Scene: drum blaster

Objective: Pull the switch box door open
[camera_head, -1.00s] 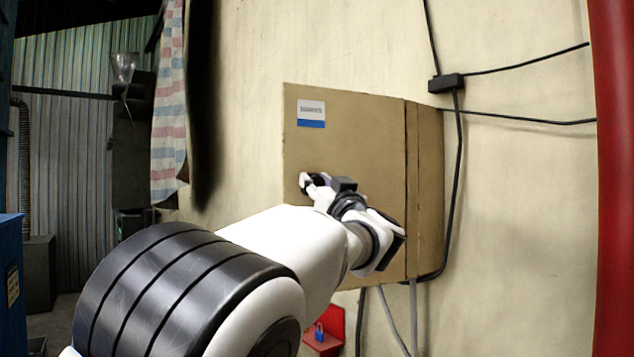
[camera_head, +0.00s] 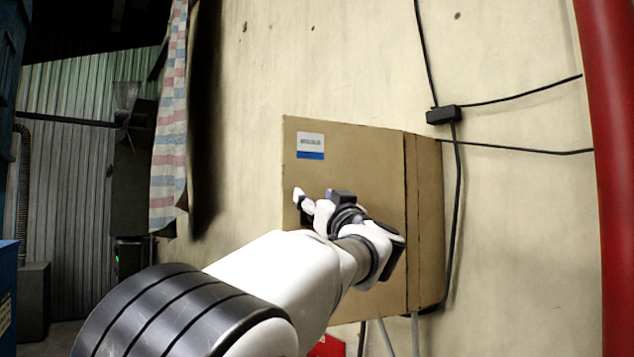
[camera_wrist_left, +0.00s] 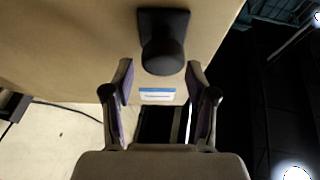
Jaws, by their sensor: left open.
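The tan switch box door (camera_head: 360,165) faces me on the wall, with a white and blue label (camera_head: 310,146) near its upper left corner. It looks shut against the box body (camera_head: 426,220). My left gripper (camera_head: 300,199) is in front of the door's left part, below the label. In the left wrist view a black knob (camera_wrist_left: 163,55) on the door lies just beyond the open fingers of my left gripper (camera_wrist_left: 160,84). The knob is not between the fingers. My right gripper is not in view.
Black cables run from a small junction box (camera_head: 443,115) on the wall right of the switch box. A red post (camera_head: 590,150) stands at the far right. A striped cloth (camera_head: 169,140) hangs at the left. A red holder (camera_head: 328,346) is partly hidden below the box.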

